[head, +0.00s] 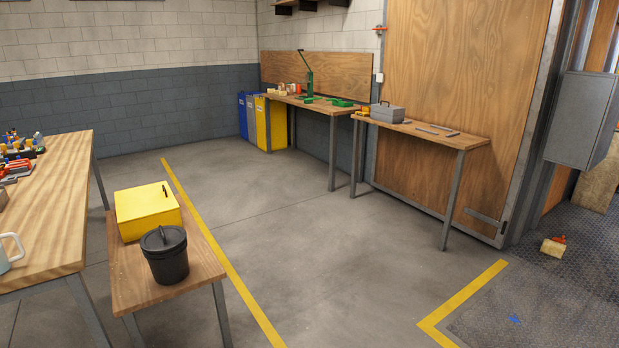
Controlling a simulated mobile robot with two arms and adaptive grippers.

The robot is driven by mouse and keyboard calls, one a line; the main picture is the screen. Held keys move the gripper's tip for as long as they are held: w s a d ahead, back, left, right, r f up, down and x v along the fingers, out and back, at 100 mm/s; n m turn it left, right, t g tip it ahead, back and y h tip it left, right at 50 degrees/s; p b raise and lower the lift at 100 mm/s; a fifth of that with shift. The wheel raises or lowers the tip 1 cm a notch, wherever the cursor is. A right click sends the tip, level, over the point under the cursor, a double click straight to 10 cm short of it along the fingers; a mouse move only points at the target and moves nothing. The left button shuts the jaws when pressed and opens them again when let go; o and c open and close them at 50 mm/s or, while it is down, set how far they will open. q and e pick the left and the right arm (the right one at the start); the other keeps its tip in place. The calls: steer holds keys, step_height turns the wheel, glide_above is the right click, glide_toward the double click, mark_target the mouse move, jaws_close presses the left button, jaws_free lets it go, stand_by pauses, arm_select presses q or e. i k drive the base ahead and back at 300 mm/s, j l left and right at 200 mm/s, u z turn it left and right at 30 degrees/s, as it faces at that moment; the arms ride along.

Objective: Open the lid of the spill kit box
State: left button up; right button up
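A yellow box (146,212) with a flat lid, which looks like the spill kit box, sits on a small wooden bench (205,262) at the lower left. Its lid is shut, and a small dark handle or latch shows at the lid's right side. No writing can be read on it. A black lidded bucket (168,262) with a handle stands right in front of the box and hides part of its front. Neither of my grippers is in view.
A larger wooden table (62,215) with tools and a mug (8,250) stands left of the bench. Open concrete floor lies to the right, crossed by a yellow line (225,262). Workbenches (440,137) stand along the back wall, beside blue and yellow bins (270,125).

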mark_target(152, 199)
steer(key=i, duration=0.6)
steer(key=i+l+u, duration=0.1)
steer(key=i, duration=0.45)
steer(key=i+l, duration=0.15)
steer(key=i, duration=0.45)
steer(key=i+l, duration=0.1)
steer(key=i, duration=0.5)
steer(key=i+l+u, duration=0.1)
steer(key=i, duration=0.45)
steer(key=i+l, duration=0.15)
steer(key=i, duration=0.45)
